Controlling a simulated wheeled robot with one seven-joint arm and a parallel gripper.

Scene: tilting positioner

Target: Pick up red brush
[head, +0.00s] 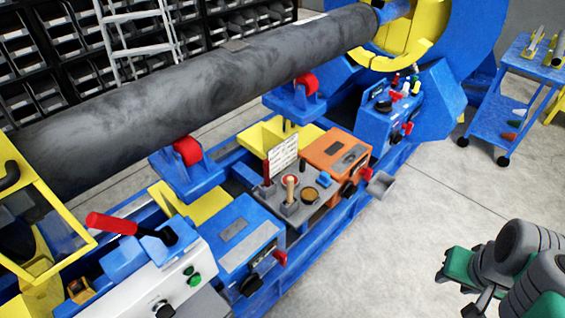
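I cannot make out a red brush with certainty. A small orange-red item (515,124) lies on the lower shelf of the blue cart (483,112) at the right; it is too small to tell what it is. Small red-topped items (396,95) on the blue control box are also too small to name. My gripper (462,288) is at the lower right, over the floor, apart from the cart and the machine. Its fingers are small and partly hidden by my arm, so their opening is unclear. I see nothing held in it.
A large grey pipe (200,85) lies across red rollers (187,150) on the blue machine. Control boxes, including an orange one (336,155), line its near side. A red-handled lever (112,223) sticks up at the left. The concrete floor (420,210) between machine and cart is clear.

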